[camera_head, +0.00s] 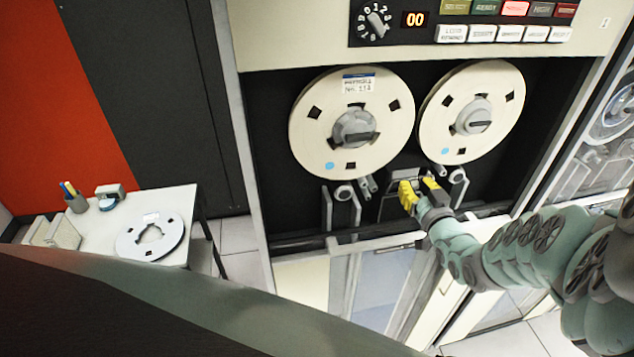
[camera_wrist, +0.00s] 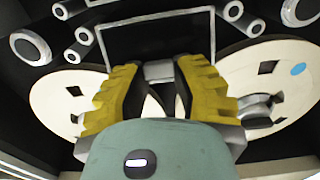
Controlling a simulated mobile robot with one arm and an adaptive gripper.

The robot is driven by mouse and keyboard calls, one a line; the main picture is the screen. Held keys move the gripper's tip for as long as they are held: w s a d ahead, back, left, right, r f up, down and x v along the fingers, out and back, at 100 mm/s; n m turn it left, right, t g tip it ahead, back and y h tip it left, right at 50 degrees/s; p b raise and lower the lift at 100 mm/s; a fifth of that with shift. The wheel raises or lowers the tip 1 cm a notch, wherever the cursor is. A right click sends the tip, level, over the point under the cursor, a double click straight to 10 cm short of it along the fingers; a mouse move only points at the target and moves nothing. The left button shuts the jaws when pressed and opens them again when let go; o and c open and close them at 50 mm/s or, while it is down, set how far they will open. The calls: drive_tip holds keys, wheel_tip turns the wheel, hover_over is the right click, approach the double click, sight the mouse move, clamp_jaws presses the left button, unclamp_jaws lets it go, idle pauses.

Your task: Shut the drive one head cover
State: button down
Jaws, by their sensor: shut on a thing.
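The drive one head cover (camera_head: 393,207) is a dark panel below and between the two reels, partly hidden behind my gripper in the head view. In the wrist view the cover (camera_wrist: 155,38) shows as a dark plate with a thin pale outline and a small grey handle (camera_wrist: 158,71) at its edge. My gripper (camera_head: 420,188) has yellow fingers and is at the cover. In the wrist view my gripper (camera_wrist: 160,75) has its fingertips on both sides of the handle, shut on it. I cannot tell how far the cover is open.
A left reel (camera_head: 313,133) with a label and a right reel (camera_head: 496,98) sit just above my gripper. Guide rollers (camera_head: 344,192) flank the cover. A control panel (camera_head: 462,34) is above. A white table (camera_head: 105,212) with a loose reel (camera_head: 168,243) stands at the left.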

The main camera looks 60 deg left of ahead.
drive_tip(key=shift+w+a+r+h+p, duration=0.15)
drive_tip(key=shift+a+r+h+p, duration=0.1)
drive_tip(key=shift+r+h+p, duration=0.45)
drive_tip(key=shift+w+a+f+g+h+p, duration=0.15)
drive_tip(key=shift+a+g+h+p, duration=0.15)
drive_tip(key=shift+g+h+p, duration=0.25)
drive_tip(key=shift+a+h, duration=0.15)
drive_tip(key=shift+h, duration=0.3)
drive_tip(key=c, duration=0.7)
unclamp_jaws()
